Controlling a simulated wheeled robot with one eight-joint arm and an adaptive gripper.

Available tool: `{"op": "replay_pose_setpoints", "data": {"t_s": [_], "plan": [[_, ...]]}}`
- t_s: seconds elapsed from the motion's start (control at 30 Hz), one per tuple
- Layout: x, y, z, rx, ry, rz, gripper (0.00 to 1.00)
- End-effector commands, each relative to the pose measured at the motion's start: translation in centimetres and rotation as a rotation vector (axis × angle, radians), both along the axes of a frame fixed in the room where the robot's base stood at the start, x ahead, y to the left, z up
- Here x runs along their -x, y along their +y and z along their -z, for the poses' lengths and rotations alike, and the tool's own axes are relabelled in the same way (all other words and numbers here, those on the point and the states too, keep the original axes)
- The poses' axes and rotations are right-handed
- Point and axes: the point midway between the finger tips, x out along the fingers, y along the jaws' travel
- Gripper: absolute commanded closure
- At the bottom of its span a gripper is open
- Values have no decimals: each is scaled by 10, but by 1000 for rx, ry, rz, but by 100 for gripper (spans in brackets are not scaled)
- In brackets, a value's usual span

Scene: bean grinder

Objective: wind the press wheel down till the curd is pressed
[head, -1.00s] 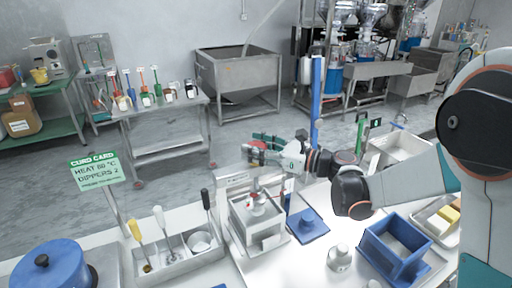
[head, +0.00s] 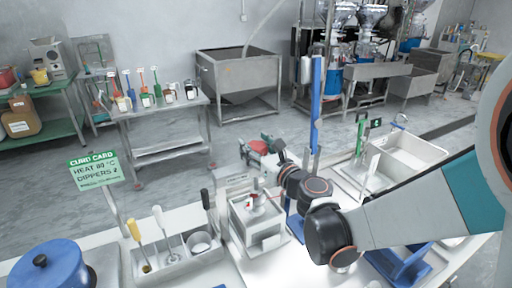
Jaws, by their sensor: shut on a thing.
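The press (head: 270,239) is a pale square box frame on the white table, near the middle of the head view. Its wheel (head: 256,198), a small grey and red part, sits on top. My gripper (head: 265,190) reaches in from the right at the wheel and is shut on it. The fingers are small here and partly merge with the wheel and my wrist, so their exact hold is unclear. The curd inside the press cannot be made out.
A tray (head: 176,272) with dippers stands left of the press, a blue pot (head: 45,270) farther left. The green curd card (head: 100,172) stands behind them. A blue box (head: 398,266) is partly behind my arm at right. A white sink (head: 408,153) stands at back right.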

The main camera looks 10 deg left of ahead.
Motion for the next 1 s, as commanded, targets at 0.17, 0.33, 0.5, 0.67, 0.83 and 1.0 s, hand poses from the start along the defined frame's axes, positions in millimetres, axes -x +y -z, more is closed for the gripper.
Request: {"op": "replay_pose_setpoints", "data": {"t_s": [0.17, 0.33, 0.5, 0.67, 0.83, 1.0], "plan": [[0, 0, 0, 0, 0, 41, 72], [0, 0, 0, 0, 0, 55, 72], [-1, 0, 0, 0, 0, 55, 72], [-1, 0, 0, 0, 0, 55, 41], [-1, 0, 0, 0, 0, 54, 27], [0, 0, 0, 0, 0, 54, 27]]}}
